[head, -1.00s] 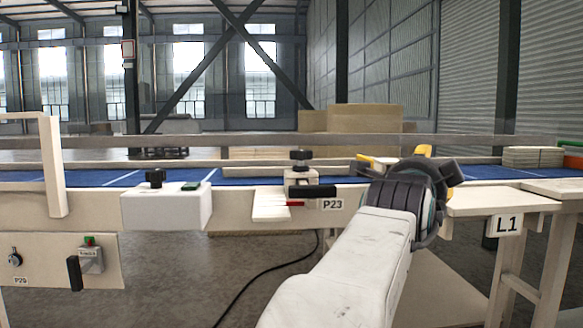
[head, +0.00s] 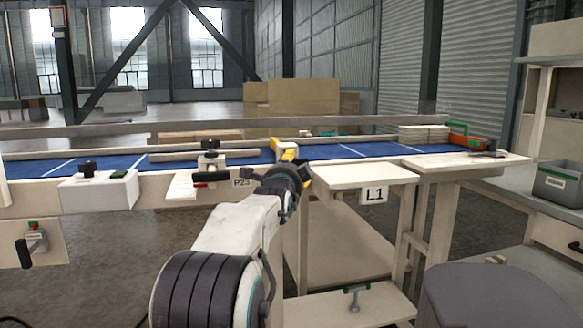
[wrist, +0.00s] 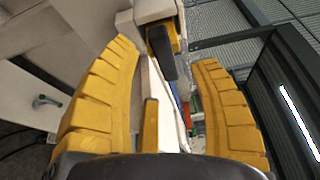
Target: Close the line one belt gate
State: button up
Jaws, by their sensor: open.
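The blue line one belt (head: 350,151) runs across the head view, behind a pale table end marked L1 (head: 373,195). A pale part with yellow on it (head: 281,143), which looks like the gate, stands at the belt's near edge, partly behind my gripper (head: 296,164). In the wrist view a pale bar (wrist: 155,80) with a yellow and black end (wrist: 162,45) lies between the two yellow fingers of my gripper (wrist: 165,85). The fingers are apart, with space visible on both sides of the bar. Whether either finger touches it I cannot tell.
A clamp with a black knob (head: 209,158) and a white box (head: 98,190) sit on the belt's near rail to the left. A green handle (head: 355,294) is on the low shelf. A grey stool (head: 490,297) and a grey bin (head: 560,184) are at right.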

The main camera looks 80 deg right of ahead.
jog(key=shift+d+p, duration=0.45)
jog(key=shift+d, duration=1.95)
